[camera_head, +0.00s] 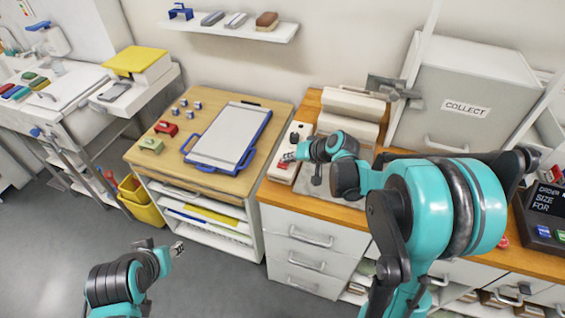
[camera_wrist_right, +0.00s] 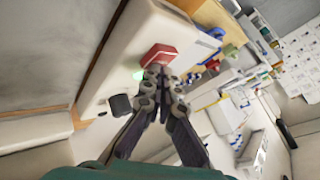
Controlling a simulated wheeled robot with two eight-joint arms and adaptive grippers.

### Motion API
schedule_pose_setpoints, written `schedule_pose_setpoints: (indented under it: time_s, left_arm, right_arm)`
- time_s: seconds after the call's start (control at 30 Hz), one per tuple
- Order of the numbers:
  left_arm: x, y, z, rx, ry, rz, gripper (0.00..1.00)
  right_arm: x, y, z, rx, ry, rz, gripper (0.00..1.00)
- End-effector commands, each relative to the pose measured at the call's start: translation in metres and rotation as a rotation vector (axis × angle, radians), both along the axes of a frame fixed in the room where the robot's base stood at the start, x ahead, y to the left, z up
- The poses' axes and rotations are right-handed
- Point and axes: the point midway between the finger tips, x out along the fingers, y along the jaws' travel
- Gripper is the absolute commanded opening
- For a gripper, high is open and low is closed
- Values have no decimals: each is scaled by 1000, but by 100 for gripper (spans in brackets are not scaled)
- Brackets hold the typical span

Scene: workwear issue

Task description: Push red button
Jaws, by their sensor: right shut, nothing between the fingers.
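The red button (camera_wrist_right: 160,55) is a square red block on a white box-shaped device (camera_wrist_right: 130,60). In the head view the button (camera_head: 283,165) shows small on the white device (camera_head: 279,175) at the left end of the wooden counter. My right gripper (camera_head: 290,157) is shut and empty, its tips at the button. In the right wrist view its fingertips (camera_wrist_right: 154,70) overlap the button's lower edge; I cannot tell whether they touch it.
Left of the counter stands a wooden-topped table (camera_head: 170,166) with a blue-framed clipboard (camera_head: 228,133) and small blocks. A grey COLLECT box (camera_head: 468,90) stands behind my right arm. A dark display (camera_head: 545,210) is at the right. Grey floor (camera_head: 60,240) is open at lower left.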

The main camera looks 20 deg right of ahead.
Motion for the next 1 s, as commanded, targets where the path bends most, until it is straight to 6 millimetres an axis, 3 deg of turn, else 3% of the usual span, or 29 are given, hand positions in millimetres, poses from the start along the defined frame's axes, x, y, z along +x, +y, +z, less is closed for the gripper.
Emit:
schedule_pose_setpoints:
  time_s: [0.37,1.0]
  left_arm:
    - [0,0,-1,0,0,0,40]
    - [0,0,9,0,0,0,40]
  right_arm:
    - [0,0,-2,0,1,1,0]
    - [0,0,13,0,0,0,0]
